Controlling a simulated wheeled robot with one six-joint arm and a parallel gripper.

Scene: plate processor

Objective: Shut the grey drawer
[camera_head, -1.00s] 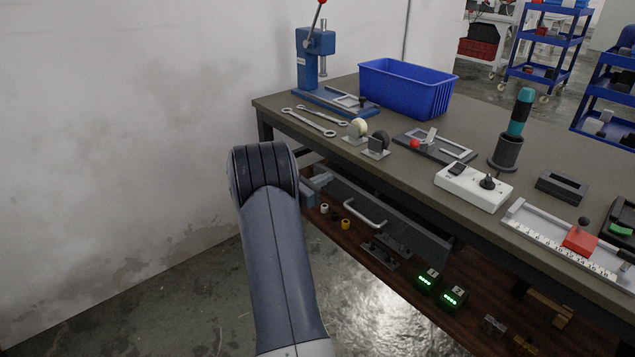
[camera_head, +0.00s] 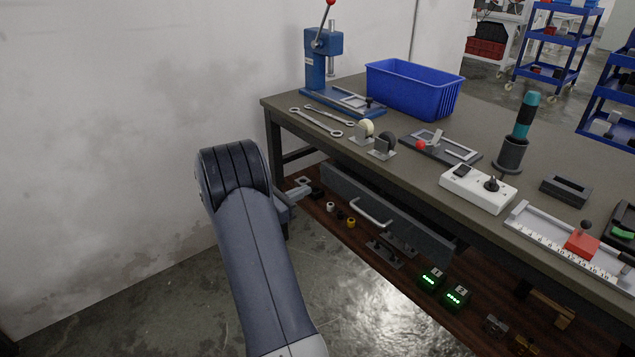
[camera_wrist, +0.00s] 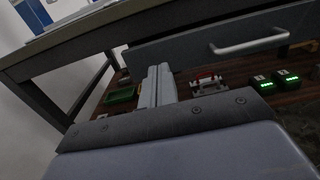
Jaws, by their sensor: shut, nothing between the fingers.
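The grey drawer (camera_head: 410,225) hangs under the workbench top, its long front facing the aisle, with a pale bar handle (camera_head: 371,214). In the wrist view the drawer front (camera_wrist: 185,48) and handle (camera_wrist: 250,43) fill the upper right. How far the drawer stands out is hard to judge. My gripper (camera_wrist: 157,84) is shut and empty, its two pale fingers side by side. It is near the drawer's left end, below the front's lower edge in the wrist picture, with no clear contact. In the head view my arm hides most of the gripper.
The workbench top (camera_head: 290,108) holds a blue bin (camera_head: 410,88), a blue press (camera_head: 322,60) and wrenches. Its legs stand left of the drawer. A brown lower shelf (camera_head: 395,255) carries small parts and green-lit boxes (camera_head: 432,279). The floor in front is free.

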